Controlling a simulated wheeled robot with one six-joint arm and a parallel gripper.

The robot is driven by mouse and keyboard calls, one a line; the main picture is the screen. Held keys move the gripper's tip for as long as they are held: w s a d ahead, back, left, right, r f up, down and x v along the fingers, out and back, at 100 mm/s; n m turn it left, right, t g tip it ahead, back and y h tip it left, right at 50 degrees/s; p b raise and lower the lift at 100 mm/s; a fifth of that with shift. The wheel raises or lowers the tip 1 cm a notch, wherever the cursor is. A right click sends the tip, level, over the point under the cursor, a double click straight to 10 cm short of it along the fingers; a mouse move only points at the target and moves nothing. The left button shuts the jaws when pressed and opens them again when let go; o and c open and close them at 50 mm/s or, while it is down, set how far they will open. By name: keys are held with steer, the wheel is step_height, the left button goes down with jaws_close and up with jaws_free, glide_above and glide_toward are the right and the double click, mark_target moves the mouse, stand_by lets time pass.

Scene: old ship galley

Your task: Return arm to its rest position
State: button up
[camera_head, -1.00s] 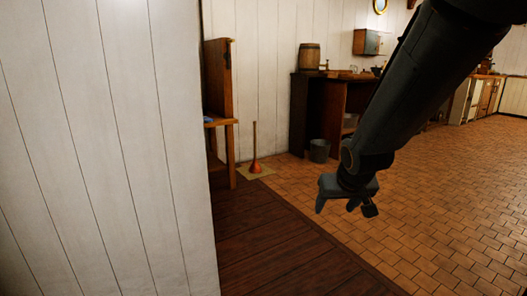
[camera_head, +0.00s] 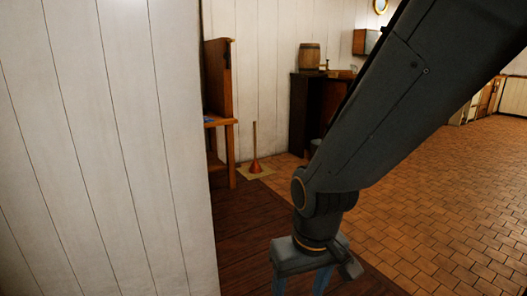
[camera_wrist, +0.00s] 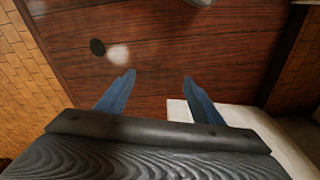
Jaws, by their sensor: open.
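My gripper (camera_wrist: 160,95) is open and empty in the wrist view, its two bluish fingers spread apart above the dark red plank floor (camera_wrist: 210,50). In the head view my gripper (camera_head: 300,285) hangs low in the middle, pointing down, with its fingertips cut off or nearly so by the bottom edge. My arm reaches down to it from the upper right and covers part of the room.
A white plank wall (camera_head: 110,150) fills the left. Behind stand a wooden desk (camera_head: 218,90), a plunger (camera_head: 255,150) on a mat and a dark counter (camera_head: 308,110) with a barrel (camera_head: 310,56). The tiled floor (camera_head: 440,210) at right is clear.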

steer(key=s+a+n+g, duration=0.1)
steer(key=s+a+n, duration=0.2)
steer(key=s+a, duration=0.6)
steer(key=d+r+m+p, duration=0.3)
steer(key=d+r+p, duration=0.7)
steer(key=r+p, duration=0.4)
steer(key=d+r+m+p, duration=0.3)
steer(key=d+r+p, duration=0.8)
steer(key=r+p, duration=0.2)
steer(key=shift+w+d+r+m+h+p, duration=0.15)
steer(key=shift+r+m+h+p, duration=0.2)
steer(key=shift+p, duration=0.55)
